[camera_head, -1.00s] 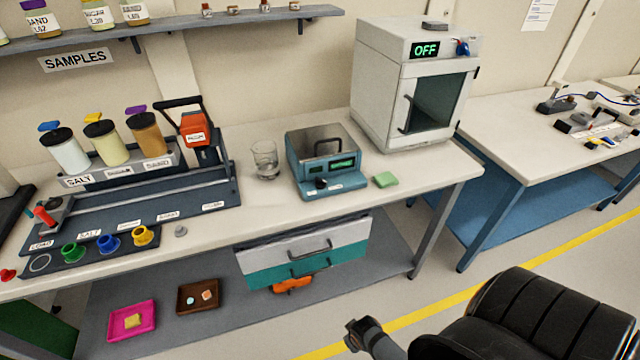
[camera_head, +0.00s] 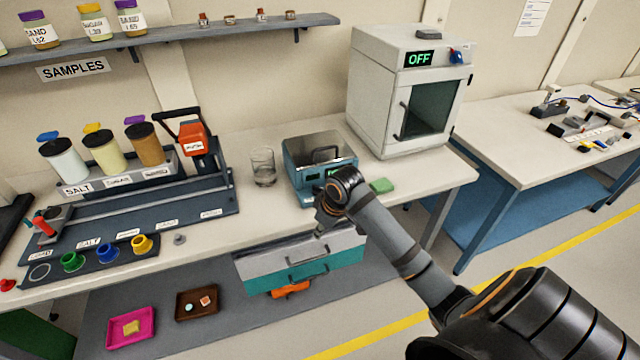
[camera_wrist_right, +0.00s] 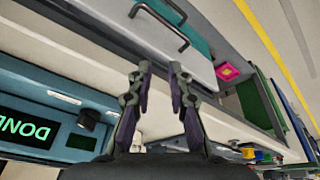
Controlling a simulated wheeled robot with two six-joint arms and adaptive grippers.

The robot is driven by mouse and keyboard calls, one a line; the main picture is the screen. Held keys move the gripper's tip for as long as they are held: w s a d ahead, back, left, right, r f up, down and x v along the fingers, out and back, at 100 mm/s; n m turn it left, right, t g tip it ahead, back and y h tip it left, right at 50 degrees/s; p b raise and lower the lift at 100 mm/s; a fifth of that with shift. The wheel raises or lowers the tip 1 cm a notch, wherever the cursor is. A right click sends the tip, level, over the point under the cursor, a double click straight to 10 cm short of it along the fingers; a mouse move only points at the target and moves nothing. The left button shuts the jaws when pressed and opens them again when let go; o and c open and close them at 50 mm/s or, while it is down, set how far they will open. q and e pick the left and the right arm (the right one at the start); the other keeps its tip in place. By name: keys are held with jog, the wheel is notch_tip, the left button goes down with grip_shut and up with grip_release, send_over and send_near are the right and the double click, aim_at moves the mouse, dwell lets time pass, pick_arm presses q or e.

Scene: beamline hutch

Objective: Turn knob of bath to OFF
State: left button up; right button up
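The bath (camera_head: 292,178) is a blue-teal box with a metal lid and handle, standing near the front of the bench. My right gripper (camera_head: 322,222) is in front of it, hiding part of its front panel and the knob in the head view. In the right wrist view the bath's front (camera_wrist_right: 40,95) appears turned over at the left, with a green display reading DONE. The dark knob (camera_wrist_right: 88,119) sits beside the display, left of my fingers. My right gripper (camera_wrist_right: 157,70) has its fingers apart with nothing between them. My left gripper is not in view.
A glass beaker (camera_head: 263,167) stands left of the bath, and a green sponge (camera_head: 382,186) lies to its right. A white oven (camera_head: 385,85) reading OFF stands behind right. Drawers (camera_head: 262,263) hang under the bench edge, below my gripper.

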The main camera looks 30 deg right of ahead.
send_near(319, 187)
jog(key=s+a+f, duration=0.2)
jog(key=s+f, duration=0.1)
jog(key=f, duration=0.2)
jog(key=w+d+r+y, duration=0.1)
jog(key=w+d+r, duration=0.15)
jog(key=r, duration=0.45)
jog(key=shift+n+t, duration=0.3)
jog(key=x, duration=0.3)
jog(key=p+x, duration=0.1)
jog(key=x, duration=0.6)
jog(key=shift+s+d+f, duration=0.15)
jog(key=shift+d+f, duration=0.1)
jog(key=shift+f, duration=0.25)
jog(key=shift+c, duration=0.4)
grip_shut()
